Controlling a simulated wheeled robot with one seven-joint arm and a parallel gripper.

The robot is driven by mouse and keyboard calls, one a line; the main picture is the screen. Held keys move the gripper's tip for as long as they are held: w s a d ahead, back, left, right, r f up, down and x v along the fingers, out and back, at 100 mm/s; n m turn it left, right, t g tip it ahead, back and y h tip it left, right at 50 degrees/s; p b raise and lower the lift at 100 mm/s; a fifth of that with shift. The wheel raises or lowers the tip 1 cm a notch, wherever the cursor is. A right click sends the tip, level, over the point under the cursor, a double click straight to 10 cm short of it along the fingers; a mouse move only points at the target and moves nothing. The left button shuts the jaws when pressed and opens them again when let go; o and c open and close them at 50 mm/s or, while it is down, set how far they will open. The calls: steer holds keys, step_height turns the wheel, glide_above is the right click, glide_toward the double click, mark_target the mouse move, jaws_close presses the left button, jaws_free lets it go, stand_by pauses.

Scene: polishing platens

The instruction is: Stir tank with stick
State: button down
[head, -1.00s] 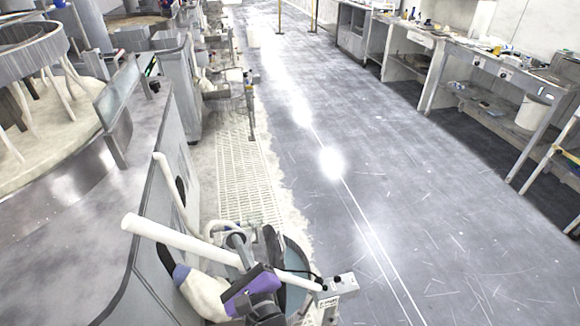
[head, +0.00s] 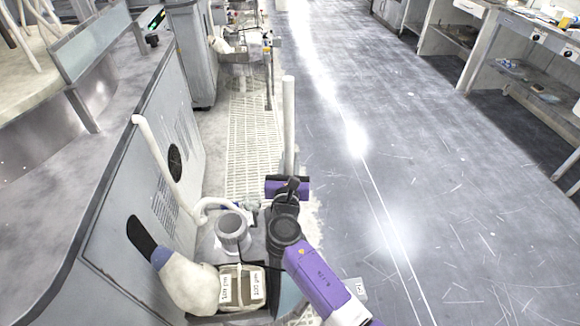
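The stick (head: 289,125) is a long pale rod. In the head view it points up the picture, away from my gripper (head: 288,184). My gripper is shut on it near its lower visible end; the fingertips are mostly hidden by the purple gripper body. The tank (head: 290,297) seems to be the teal, round-sided vessel below my arm. Only a sliver of it shows; my dark and purple arm links cover the rest. I cannot tell whether any of the stick is inside the tank.
A grey machine cabinet (head: 115,240) with a bent white pipe (head: 165,165) stands at left. A grey motor (head: 232,230) and a labelled box (head: 243,288) sit beside the tank. A floor grating (head: 252,150) lies beyond. Open grey floor (head: 440,200) is at right, with benches behind.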

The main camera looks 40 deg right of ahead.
step_height(320, 180, down, 18)
steer(key=b, duration=1.6)
steer(key=shift+f, duration=0.15)
steer(key=shift+d, duration=0.1)
